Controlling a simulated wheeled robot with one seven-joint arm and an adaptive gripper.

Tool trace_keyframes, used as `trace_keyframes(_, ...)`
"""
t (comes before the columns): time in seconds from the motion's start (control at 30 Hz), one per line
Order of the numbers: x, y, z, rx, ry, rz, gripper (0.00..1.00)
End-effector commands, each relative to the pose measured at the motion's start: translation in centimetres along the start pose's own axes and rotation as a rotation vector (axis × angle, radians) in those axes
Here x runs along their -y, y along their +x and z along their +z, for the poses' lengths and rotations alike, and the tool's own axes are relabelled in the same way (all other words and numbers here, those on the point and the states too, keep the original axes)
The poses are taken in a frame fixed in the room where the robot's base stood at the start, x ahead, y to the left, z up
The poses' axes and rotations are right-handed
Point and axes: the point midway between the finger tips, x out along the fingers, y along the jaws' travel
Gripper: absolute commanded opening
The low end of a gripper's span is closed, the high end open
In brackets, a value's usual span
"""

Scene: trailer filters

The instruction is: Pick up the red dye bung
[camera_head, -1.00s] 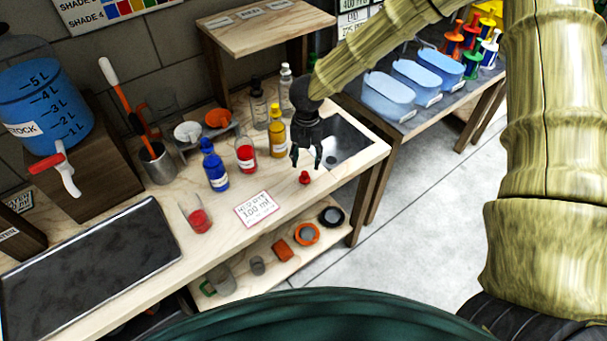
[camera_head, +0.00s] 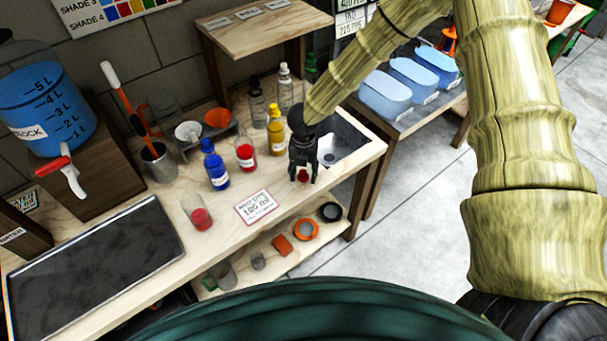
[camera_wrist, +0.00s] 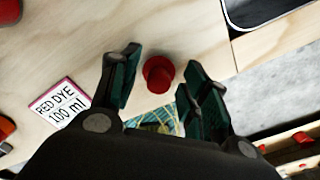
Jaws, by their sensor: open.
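The red dye bung (camera_head: 303,175) is a small red stopper standing on the wooden bench top, near the front edge by the sink. In the wrist view the bung (camera_wrist: 158,74) lies between my two fingertips, with a visible gap on each side. My gripper (camera_head: 302,172) is open and pointed down, with its dark green fingers around the bung in the head view. It also shows in the wrist view (camera_wrist: 158,85), its fingers spread. The bung is partly hidden by the fingers in the head view.
A red dye bottle (camera_head: 245,156), a blue bottle (camera_head: 214,168) and a yellow bottle (camera_head: 276,134) stand behind and left. A "100 ml" card (camera_head: 256,207) lies left of the bung. The sink (camera_head: 343,139) is just right, and a lower shelf (camera_head: 270,262) holds several caps.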

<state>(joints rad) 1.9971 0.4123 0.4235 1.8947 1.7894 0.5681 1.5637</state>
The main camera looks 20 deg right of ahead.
Motion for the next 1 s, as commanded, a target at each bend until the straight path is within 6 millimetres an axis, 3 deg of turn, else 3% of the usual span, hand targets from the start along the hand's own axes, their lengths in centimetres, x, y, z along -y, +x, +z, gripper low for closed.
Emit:
trace_keyframes(0.13,0.0,0.0,0.0,0.000,0.000,0.000,0.46)
trace_keyframes(0.3,0.0,0.0,0.0,0.000,0.000,0.000,0.17)
trace_keyframes(0.4,0.0,0.0,0.0,0.000,0.000,0.000,0.07)
trace_keyframes(0.77,0.0,-0.1,0.0,0.000,0.000,0.000,0.06)
trace_keyframes(1.0,-0.1,-1.4,0.0,0.001,0.002,0.002,0.06)
